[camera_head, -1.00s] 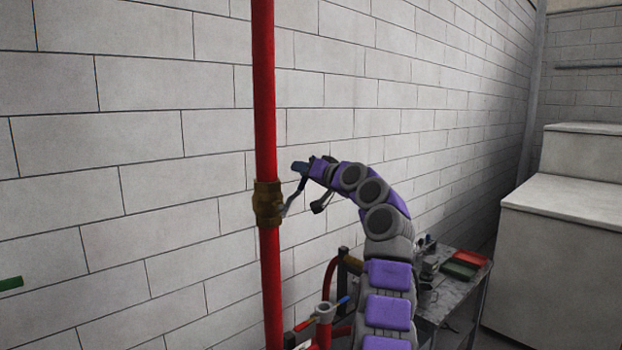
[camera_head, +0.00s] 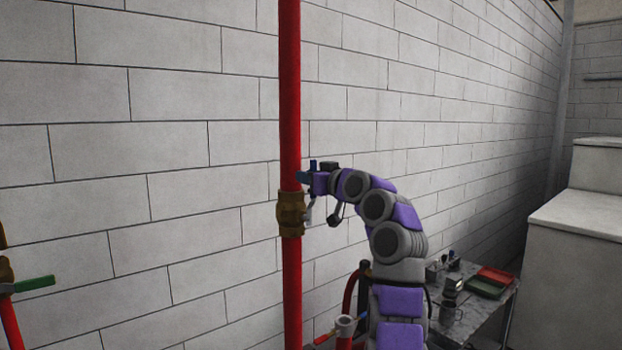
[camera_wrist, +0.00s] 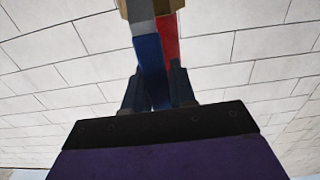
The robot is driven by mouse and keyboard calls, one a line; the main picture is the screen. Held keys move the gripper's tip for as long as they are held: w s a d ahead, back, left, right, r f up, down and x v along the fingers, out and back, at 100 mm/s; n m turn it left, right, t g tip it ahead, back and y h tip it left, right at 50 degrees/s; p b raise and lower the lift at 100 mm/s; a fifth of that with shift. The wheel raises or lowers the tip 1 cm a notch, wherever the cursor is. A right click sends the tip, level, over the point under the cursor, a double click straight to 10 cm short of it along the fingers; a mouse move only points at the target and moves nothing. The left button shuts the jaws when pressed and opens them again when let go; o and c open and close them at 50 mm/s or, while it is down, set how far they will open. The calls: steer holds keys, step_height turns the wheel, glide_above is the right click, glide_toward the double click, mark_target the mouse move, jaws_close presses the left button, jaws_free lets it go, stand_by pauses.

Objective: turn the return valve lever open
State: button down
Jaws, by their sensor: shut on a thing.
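A brass valve (camera_head: 291,213) sits on the vertical red pipe (camera_head: 290,90) in the head view. Its lever has a grey arm (camera_head: 309,212) and a blue handle (camera_head: 313,164), and points upward close beside the pipe, nearly in line with it. My gripper (camera_head: 306,174) is at the blue handle, just above the valve and right by the pipe. In the wrist view, the blue handle (camera_wrist: 151,62) runs down between the two fingers of my gripper (camera_wrist: 158,90), which is shut on it. The handle's end is partly hidden by the fingers.
A green lever (camera_head: 35,284) on another red pipe shows at the lower left. A metal table (camera_head: 475,320) with red and green trays (camera_head: 492,280) stands at lower right, beyond my arm. Red pipework (camera_head: 345,325) is below. A block wall (camera_head: 180,150) is close behind the pipe.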

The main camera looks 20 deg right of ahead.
steer(key=shift+w+f, duration=0.15)
steer(key=shift+f, duration=0.25)
steer(key=c, duration=1.1)
jaws_free()
steer(key=shift+w, duration=0.15)
steer(key=shift+o, duration=0.4)
steer(key=shift+s+r, duration=0.25)
steer(key=b+v, duration=0.6)
steer(key=v, duration=1.1)
steer(key=shift+d+b, duration=0.2)
steer(key=shift+b, duration=0.1)
